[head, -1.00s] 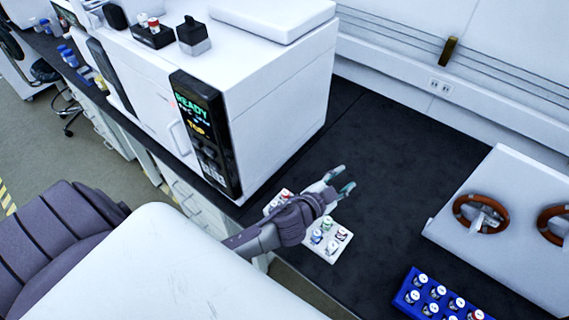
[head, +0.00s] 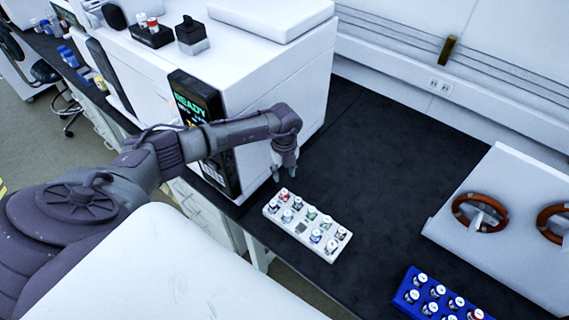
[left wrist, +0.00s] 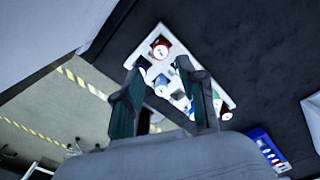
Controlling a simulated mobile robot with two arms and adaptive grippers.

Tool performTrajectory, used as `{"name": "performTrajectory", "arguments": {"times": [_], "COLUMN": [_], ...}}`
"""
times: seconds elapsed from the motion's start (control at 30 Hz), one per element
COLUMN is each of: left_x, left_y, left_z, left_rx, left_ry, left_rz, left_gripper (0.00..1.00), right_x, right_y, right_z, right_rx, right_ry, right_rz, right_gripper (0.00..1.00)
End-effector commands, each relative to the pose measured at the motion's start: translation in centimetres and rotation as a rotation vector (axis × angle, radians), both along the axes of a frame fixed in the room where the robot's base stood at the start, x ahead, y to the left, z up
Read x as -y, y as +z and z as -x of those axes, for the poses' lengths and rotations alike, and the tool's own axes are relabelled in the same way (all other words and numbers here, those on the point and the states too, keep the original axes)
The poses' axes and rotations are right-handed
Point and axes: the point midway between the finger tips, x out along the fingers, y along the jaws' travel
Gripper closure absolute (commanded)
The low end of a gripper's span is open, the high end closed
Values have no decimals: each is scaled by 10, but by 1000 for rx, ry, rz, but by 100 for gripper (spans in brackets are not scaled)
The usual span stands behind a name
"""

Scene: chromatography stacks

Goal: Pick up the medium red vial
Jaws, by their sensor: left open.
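The white rack (head: 298,234) lies on the black bench and holds several small vials with white, red, green and blue markings. One red vial (head: 284,195) is at its far left end and another red vial (head: 341,233) is at its right end. I cannot tell which is the medium one. My right gripper is not in view.
The white instrument (head: 275,125) with a dark display stands close behind the gripper. A blue rack of vials (head: 402,299) is at the front right. A white panel with orange-brown rings (head: 470,228) is at the right. The black bench between is clear.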

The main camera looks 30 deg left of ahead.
Motion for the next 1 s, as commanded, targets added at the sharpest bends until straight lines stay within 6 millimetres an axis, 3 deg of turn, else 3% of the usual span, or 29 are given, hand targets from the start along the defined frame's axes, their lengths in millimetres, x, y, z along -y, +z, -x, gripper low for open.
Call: {"name": "performTrajectory", "arguments": {"times": [0.03,0.2,0.47,0.73,1.0], "left_x": [1,1,3,6,6], "left_y": [-21,-53,-69,-110,-109], "left_z": [1,0,1,5,5], "left_rx": [-1,0,0,1,1], "left_ry": [0,-1,-2,-2,-2], "left_rz": [1,2,4,3,4], "left_gripper": [59,59,59,59,59], "right_x": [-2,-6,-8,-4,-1], "right_y": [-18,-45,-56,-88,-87], "right_z": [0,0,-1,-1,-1], "right_rx": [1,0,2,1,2], "right_ry": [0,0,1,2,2], "right_rz": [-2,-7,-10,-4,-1], "right_gripper": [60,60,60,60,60]}}
